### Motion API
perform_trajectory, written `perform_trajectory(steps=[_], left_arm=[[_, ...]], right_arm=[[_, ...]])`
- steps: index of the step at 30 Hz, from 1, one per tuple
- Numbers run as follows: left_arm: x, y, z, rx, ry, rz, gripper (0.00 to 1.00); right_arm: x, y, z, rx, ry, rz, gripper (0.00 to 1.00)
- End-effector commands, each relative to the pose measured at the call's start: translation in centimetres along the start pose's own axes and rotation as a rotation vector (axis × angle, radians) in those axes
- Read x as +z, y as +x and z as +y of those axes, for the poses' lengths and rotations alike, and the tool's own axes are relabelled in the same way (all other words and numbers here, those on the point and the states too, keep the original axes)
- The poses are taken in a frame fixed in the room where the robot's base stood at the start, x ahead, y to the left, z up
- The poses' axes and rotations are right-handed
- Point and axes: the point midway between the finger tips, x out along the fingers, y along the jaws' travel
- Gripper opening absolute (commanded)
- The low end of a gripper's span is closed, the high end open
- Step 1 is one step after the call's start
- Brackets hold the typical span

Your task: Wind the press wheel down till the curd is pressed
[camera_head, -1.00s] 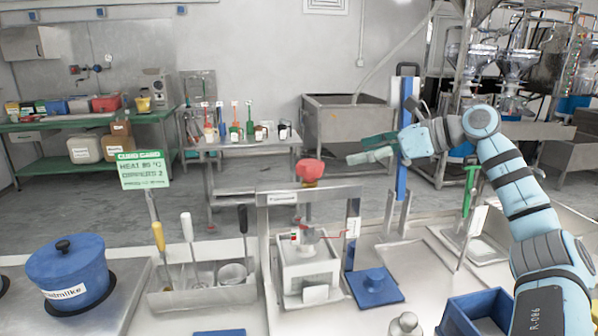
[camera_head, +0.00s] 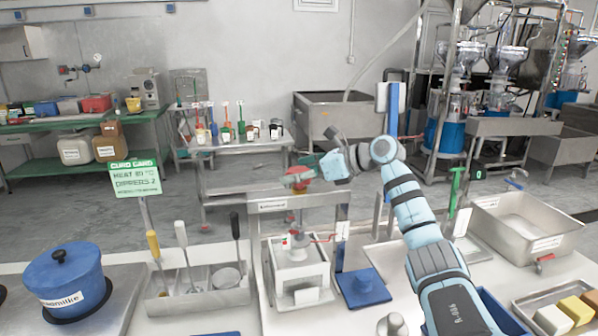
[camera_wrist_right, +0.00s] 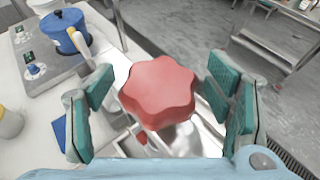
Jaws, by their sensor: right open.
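The red lobed press wheel (camera_wrist_right: 158,92) sits between the two green-padded fingers of my right gripper (camera_wrist_right: 163,85) in the right wrist view. The fingers are open, with gaps on both sides of the wheel. In the head view my right gripper (camera_head: 300,178) is at the top of the press frame (camera_head: 270,206) and partly hides the red wheel. Below, a white box (camera_head: 298,278) stands inside the frame, with a red-and-metal fitting above it. The curd is not visible. My left gripper is out of view.
A blue plate with a knob (camera_head: 363,289) lies right of the press. A tray of upright tools (camera_head: 195,303) and a blue pot (camera_head: 72,290) stand to the left. A curd card (camera_head: 135,178) rises behind them. A steel basin (camera_head: 524,226) is at the right.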

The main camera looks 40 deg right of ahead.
Motion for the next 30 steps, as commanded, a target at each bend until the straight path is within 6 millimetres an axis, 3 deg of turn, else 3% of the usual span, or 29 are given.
perform_trajectory(steps=[1,10,30], left_arm=[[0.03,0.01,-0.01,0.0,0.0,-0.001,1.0],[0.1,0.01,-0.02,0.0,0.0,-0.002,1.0],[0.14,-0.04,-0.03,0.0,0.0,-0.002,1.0]], right_arm=[[-0.01,-0.01,0.0,0.0,0.0,0.0,0.72],[-0.01,-0.04,-0.01,0.0,0.0,0.0,0.25],[0.02,-0.07,-0.01,-0.018,0.006,0.0,0.25]])
